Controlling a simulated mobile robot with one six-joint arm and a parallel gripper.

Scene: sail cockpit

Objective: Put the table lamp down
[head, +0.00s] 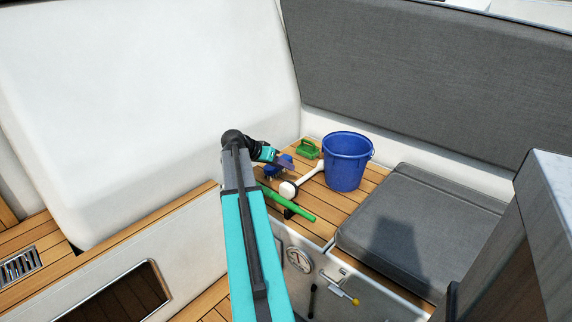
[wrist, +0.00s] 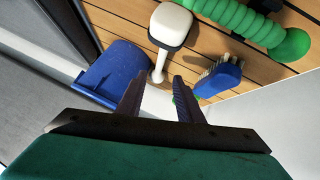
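The white table lamp (head: 288,189) lies on its side on the wooden planks, by the look of it. Its rounded white head with a dark ring is nearest the body camera, and its thin stem runs back towards the bucket. In the wrist view the lamp (wrist: 170,22) has its head at the top and its stem pointing down towards my fingers. My gripper (head: 285,163) is above the planks; in the wrist view my gripper (wrist: 156,98) has its two fingers apart. I see nothing clasped between them; the white beyond them may be lamp base or cockpit wall.
A blue bucket (head: 346,163) stands right of the lamp. A blue brush (wrist: 220,78) and a green scrubber (head: 307,149) lie behind it, near my gripper. A green ribbed thing (wrist: 240,20) lies in front. A grey cushion (head: 415,225) is at right; a white wall (head: 150,90) is at left.

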